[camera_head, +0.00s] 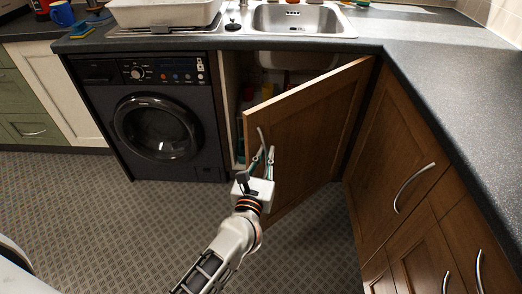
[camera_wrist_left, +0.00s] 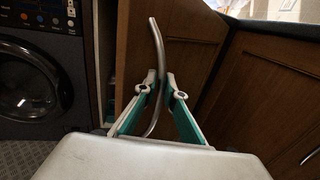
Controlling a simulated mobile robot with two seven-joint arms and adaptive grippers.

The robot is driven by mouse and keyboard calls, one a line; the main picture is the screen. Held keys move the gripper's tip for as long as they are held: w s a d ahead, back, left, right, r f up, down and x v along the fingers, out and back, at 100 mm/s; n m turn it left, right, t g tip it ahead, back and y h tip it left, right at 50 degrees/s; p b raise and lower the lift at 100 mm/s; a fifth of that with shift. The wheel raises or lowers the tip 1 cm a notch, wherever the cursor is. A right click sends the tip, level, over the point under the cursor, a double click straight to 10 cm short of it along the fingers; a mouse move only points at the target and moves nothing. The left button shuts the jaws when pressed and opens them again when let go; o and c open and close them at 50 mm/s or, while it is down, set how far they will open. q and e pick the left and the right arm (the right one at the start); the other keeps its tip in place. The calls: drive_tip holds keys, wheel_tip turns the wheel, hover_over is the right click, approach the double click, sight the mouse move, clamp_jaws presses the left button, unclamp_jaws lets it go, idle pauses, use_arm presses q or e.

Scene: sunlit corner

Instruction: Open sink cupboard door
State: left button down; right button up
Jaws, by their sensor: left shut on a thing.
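The sink cupboard door (camera_head: 303,133) is brown wood and stands swung well out from the cupboard under the sink. The dark inside of the cupboard (camera_head: 285,84) shows behind its top edge, with some items in it. The door's curved metal handle (camera_head: 262,142) is near its free edge; it also shows in the left wrist view (camera_wrist_left: 157,45). My left gripper (camera_head: 263,155) is at this handle. In the left wrist view its green-padded fingers (camera_wrist_left: 161,82) are shut around the handle bar. My right gripper is not in view.
A black washing machine (camera_head: 160,120) stands left of the cupboard. The steel sink (camera_head: 300,20) is set in the dark worktop (camera_head: 425,60) above. Closed brown cupboards with metal handles (camera_head: 413,187) line the right side. The patterned floor (camera_head: 120,215) at the left is clear.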

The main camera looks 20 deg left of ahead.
use_arm(q)
drive_tip(key=shift+s+d, duration=0.35)
drive_tip(key=shift+d, duration=0.35)
drive_tip(key=shift+s+d, duration=0.35)
drive_tip(key=shift+d, duration=0.4)
drive_tip(key=shift+s+d, duration=0.35)
drive_tip(key=shift+d, duration=0.35)
drive_tip(key=c, duration=2.4)
unclamp_jaws()
drive_tip(key=s+d, duration=0.1)
drive_tip(key=s, duration=1.1)
